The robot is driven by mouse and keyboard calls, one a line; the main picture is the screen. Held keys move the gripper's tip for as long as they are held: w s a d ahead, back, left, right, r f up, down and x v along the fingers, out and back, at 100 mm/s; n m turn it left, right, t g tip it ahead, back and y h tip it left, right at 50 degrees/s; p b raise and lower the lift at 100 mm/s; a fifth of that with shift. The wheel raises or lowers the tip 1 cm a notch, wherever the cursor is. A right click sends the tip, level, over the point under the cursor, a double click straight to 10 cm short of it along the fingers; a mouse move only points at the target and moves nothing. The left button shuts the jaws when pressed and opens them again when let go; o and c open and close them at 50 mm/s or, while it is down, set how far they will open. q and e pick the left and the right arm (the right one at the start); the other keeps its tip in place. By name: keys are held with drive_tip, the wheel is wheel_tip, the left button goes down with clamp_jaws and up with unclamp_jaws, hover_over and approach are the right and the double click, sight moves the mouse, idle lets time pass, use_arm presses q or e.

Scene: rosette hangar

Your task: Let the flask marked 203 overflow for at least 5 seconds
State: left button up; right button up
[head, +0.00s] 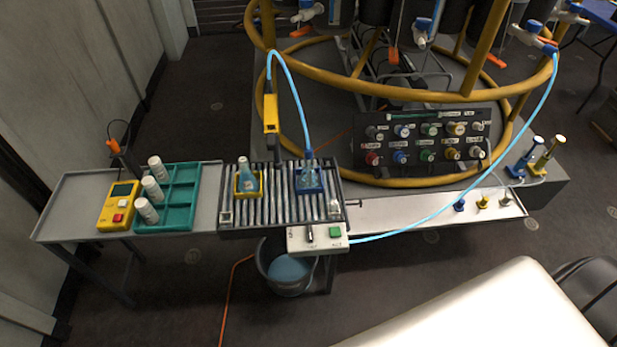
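Two clear flasks stand upright on a slatted grate (276,211). The left flask (247,178) is in a yellow holder (236,192) and holds blue liquid. The right flask (310,174) is in a blue holder (310,190). A bright blue tube (297,98) arcs down to the right flask's mouth. I cannot read the number 203 on either flask, nor tell whether liquid spills over. A control box (318,238) with a dark lever and a green button is at the grate's front edge. Neither of my grippers is in view.
A bucket (270,262) with blue liquid stands below the grate. A teal rack (183,204) with white bottles and a yellow meter (119,205) are on the left table. A knob panel (425,148) stands behind, inside yellow rails. A white tray (405,212) extends right.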

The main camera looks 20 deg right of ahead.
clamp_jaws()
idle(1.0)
